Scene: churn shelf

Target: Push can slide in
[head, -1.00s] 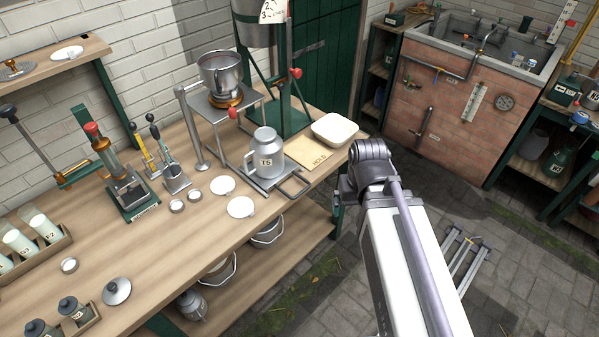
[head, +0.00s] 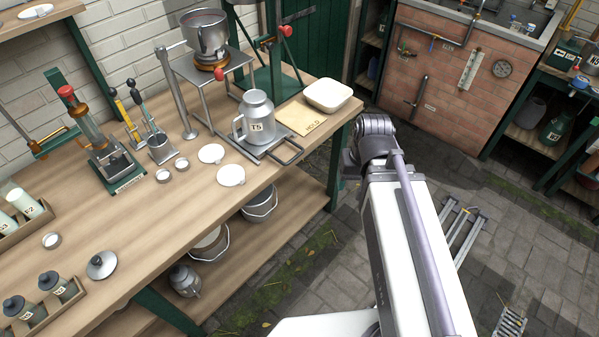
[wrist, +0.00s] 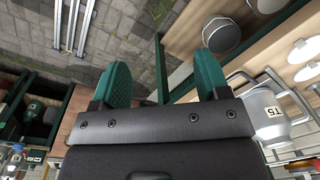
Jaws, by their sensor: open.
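The can (head: 257,124), a grey metal churn-like can with a side handle and a T5 label, stands upright on a metal slide (head: 287,155) near the table's front edge. The slide's loop handle sticks out toward the edge. The head view hides my gripper.
A stand with a metal pot (head: 207,38) is behind the can. A white dish (head: 328,96) and a HOLD board (head: 305,118) lie to its right. Flat white discs (head: 231,175) lie to its left. Buckets (head: 260,203) sit on the lower shelf.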

